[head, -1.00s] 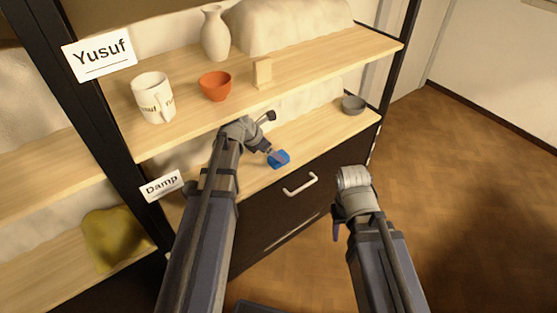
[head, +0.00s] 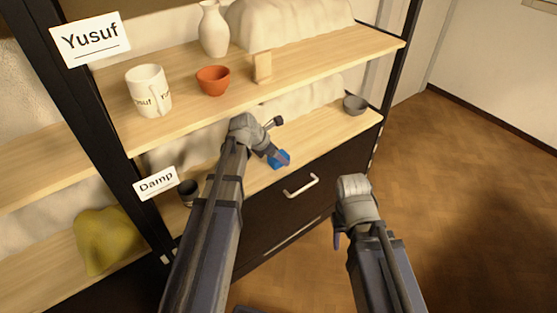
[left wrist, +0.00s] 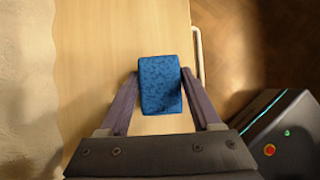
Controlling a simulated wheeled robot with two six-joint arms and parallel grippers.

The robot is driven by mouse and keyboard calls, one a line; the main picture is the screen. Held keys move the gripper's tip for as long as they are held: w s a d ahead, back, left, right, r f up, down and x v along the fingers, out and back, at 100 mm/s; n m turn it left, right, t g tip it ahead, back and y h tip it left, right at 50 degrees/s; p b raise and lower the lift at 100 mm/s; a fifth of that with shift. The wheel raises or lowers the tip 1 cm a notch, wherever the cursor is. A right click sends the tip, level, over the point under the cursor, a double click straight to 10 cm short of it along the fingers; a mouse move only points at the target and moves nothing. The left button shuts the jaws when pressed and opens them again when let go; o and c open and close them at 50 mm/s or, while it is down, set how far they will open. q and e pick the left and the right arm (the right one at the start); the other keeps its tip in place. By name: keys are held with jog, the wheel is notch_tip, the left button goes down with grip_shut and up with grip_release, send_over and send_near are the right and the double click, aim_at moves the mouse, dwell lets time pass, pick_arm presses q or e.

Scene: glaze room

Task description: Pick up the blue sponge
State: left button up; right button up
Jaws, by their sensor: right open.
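The blue sponge (head: 279,160) lies on the lower shelf board, near its front edge and above the drawer. My left gripper (head: 283,157) reaches down to it and partly covers it in the head view. In the left wrist view, the sponge (left wrist: 160,85) sits between the two fingers of my left gripper (left wrist: 160,76), one along each side. The fingertips are at or very close to its sides; whether they press on it cannot be told. My right gripper (head: 338,238) is open, over the floor in front of the drawer and away from the sponge; its fingers are mostly hidden.
The upper shelf holds a white mug (head: 148,91), an orange bowl (head: 213,80), a vase (head: 214,28) and a small wooden block (head: 262,67). A grey bowl (head: 355,104) stands at the lower shelf's right end.

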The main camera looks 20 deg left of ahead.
pick_arm(q)
jog(key=c, duration=0.9)
jog(key=shift+o, duration=0.2)
jog(key=shift+r, duration=0.1)
pick_arm(e)
jog(key=shift+r, duration=0.1)
